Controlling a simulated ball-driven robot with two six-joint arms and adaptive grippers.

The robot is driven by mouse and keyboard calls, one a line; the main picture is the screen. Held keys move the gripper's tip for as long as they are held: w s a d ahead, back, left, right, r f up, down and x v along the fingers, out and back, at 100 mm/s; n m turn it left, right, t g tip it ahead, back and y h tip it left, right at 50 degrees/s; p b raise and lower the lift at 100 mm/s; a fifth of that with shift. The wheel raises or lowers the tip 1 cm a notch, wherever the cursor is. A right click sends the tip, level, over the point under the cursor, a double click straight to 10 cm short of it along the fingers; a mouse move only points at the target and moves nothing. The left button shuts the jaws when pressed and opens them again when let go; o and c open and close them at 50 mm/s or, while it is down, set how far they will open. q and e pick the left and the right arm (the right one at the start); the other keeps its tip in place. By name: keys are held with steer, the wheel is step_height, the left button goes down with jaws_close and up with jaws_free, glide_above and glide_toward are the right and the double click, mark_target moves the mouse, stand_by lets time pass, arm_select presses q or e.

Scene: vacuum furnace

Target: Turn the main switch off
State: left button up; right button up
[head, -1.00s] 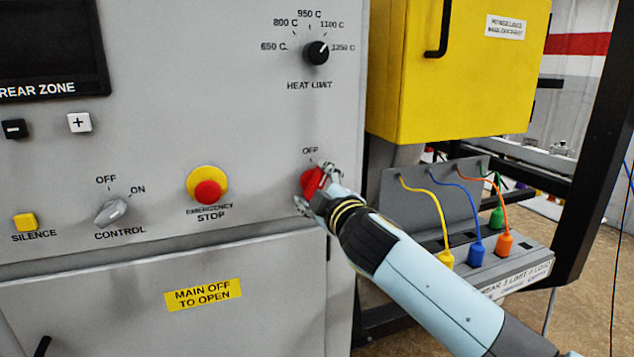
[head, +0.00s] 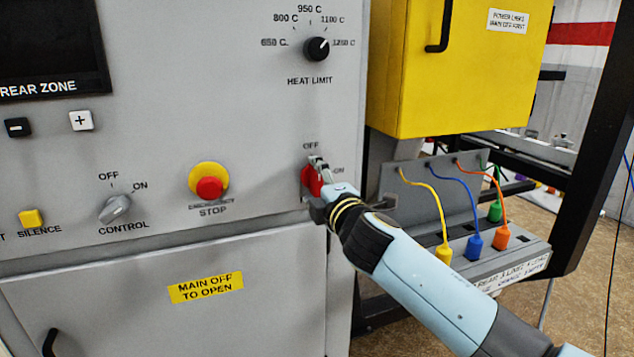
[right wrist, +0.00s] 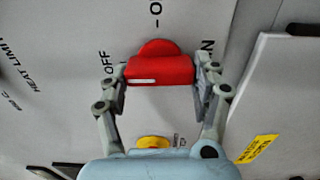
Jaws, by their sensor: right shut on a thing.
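The main switch is a red knob (head: 311,181) on the grey panel, below the heat limit dial. In the head view OFF is printed above it and ON to its right. My right gripper (head: 316,182) is shut on its red handle, one finger above and one below. In the right wrist view the red handle (right wrist: 160,70) lies between both fingertips (right wrist: 162,74). Its white line is on the half towards the OFF print. The lower print by the switch is partly hidden by a finger. My left gripper is not in view.
The emergency stop (head: 209,187) and the grey control knob (head: 115,208) are to the left. The heat limit dial (head: 316,49) is above. A yellow box (head: 455,75) and a ledge with coloured plugs (head: 473,247) stand to the right of the panel.

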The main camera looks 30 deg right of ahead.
steer(key=shift+f, duration=0.2)
steer(key=o, duration=0.9)
steer(key=shift+o, duration=1.3)
steer(key=shift+r, duration=0.1)
steer(key=v, duration=1.2)
